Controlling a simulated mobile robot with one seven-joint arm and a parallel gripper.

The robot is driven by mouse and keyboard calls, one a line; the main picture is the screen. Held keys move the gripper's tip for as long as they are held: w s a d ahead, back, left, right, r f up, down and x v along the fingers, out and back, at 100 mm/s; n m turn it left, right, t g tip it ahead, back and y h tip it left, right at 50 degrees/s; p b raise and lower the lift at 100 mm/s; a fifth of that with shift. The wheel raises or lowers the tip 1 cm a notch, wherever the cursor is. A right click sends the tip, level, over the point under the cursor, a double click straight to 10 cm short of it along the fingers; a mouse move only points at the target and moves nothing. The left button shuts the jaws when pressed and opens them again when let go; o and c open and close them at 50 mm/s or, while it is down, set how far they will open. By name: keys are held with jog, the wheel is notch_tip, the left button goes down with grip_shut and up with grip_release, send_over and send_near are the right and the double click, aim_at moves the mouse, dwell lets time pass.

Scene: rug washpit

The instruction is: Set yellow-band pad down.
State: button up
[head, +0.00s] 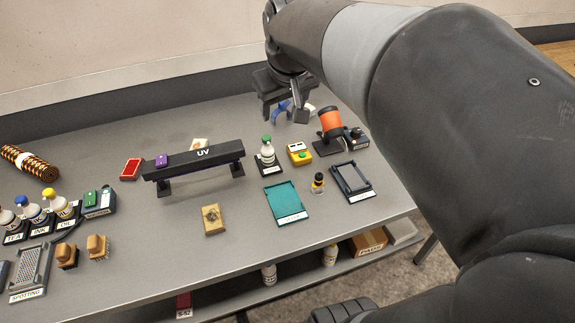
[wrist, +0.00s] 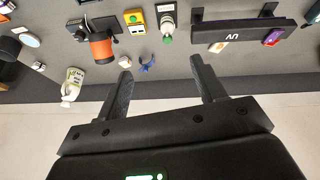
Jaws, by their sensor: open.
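My gripper (head: 284,112) hangs over the back part of the grey table, its jaws apart with nothing held between them. In the wrist view its two fingers (wrist: 160,70) are spread wide. A small blue forked piece (wrist: 147,64) lies beyond the fingertips, partly behind a finger in the head view. No pad with a clear yellow band can be made out. A small pale pad with yellowish-orange colour (head: 199,145) lies behind the black UV bar (head: 195,159), partly hidden by it; it also shows in the wrist view (wrist: 218,47). Its band is too small to tell.
A purple pad (head: 162,160) rests on the UV bar. A tan block (head: 213,219), teal tray (head: 286,203), black tray (head: 352,181), white bottle (head: 267,154), yellow box (head: 299,153) and orange cylinder (head: 331,121) surround the middle. Bare table lies left of my gripper.

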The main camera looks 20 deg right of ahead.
jog(key=s+a+f, duration=0.1)
jog(key=s+f, duration=0.2)
jog(key=s, duration=0.4)
jog(key=s+a+f+m, duration=0.1)
jog(key=s+a+f, duration=0.1)
jog(key=s, duration=0.6)
jog(key=shift+s+f+t+y, duration=0.2)
jog(key=shift+f+t+y, duration=0.2)
jog(key=shift+f, duration=0.05)
jog(key=shift+a, duration=0.1)
